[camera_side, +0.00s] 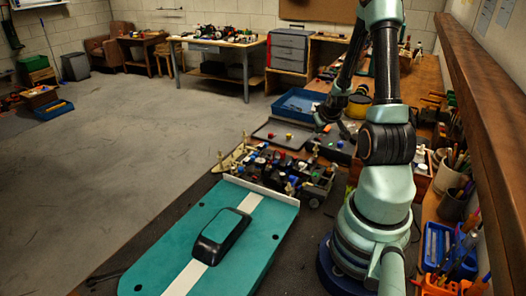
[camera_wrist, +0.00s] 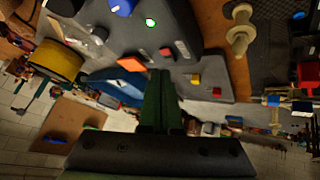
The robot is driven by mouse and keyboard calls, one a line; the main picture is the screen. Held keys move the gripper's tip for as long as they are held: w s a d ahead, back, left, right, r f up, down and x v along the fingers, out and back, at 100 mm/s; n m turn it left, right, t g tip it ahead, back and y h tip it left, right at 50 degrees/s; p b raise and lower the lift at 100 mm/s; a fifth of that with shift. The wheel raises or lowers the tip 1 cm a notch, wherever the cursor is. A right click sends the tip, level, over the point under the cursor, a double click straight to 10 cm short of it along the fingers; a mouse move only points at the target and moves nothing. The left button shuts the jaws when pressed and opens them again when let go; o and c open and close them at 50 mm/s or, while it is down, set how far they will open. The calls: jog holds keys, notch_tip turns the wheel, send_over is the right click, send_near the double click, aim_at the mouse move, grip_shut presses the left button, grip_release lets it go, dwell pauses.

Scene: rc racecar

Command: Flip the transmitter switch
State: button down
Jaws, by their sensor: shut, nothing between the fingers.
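The transmitter appears to be the dark grey box (camera_wrist: 165,30) in the upper part of the wrist view. It carries a blue knob (camera_wrist: 122,7), a lit green lamp (camera_wrist: 150,22), a grey knob (camera_wrist: 98,35) and an orange part (camera_wrist: 132,64). I cannot tell for certain which part is the switch. My gripper (camera_wrist: 160,76) is shut and empty, with its dark green fingertips close to the box's edge beside the orange part. I cannot tell whether they touch. In the side view my gripper (camera_side: 328,117) is over the bench by the dark box (camera_side: 340,147).
A yellow roll (camera_wrist: 58,62) lies beside the box. A blue tray (camera_side: 298,103) and a dark tray with small coloured pieces (camera_side: 270,133) are close by. The racecar chassis (camera_side: 285,175) and teal body shell (camera_side: 165,235) are nearer. A wooden beam (camera_side: 485,70) runs along the right.

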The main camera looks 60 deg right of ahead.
jog(key=shift+f, duration=0.15)
jog(key=shift+d+f, duration=0.1)
jog(key=shift+f, duration=0.2)
jog(key=shift+f, duration=0.35)
dwell(0.8)
jog(key=shift+r, duration=0.15)
jog(key=shift+s+r, duration=0.1)
jog(key=shift+r, duration=0.55)
jog(key=r, duration=0.2)
jog(key=s+r, duration=0.1)
jog(key=r, duration=0.2)
dwell(0.4)
